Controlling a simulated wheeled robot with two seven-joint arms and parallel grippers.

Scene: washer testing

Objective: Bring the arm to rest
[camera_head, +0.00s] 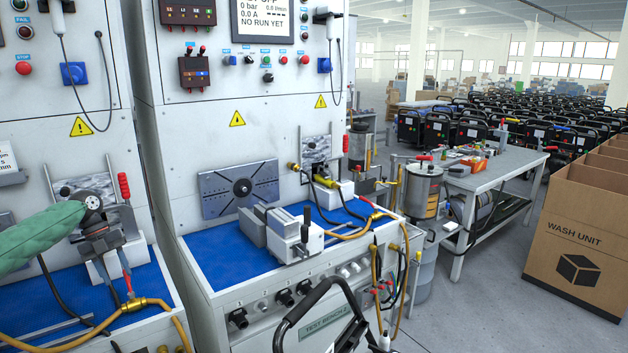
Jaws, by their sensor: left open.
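My left arm, in a green sleeve, comes in from the left edge. My left gripper (106,254) hangs pointing down in front of the left test bench (84,298). It is open, and I see nothing held in it. It overlaps the bench's upright grey clamp fixture with a red handle (124,186), and I cannot tell whether they touch. My right gripper is not in view.
The middle test bench (222,266) has a blue mat, a grey vise (292,236) and yellow hoses. A black tubular handle (322,308) stands before it. A "WASH UNIT" carton (578,240) is at right. Open floor (490,305) lies between.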

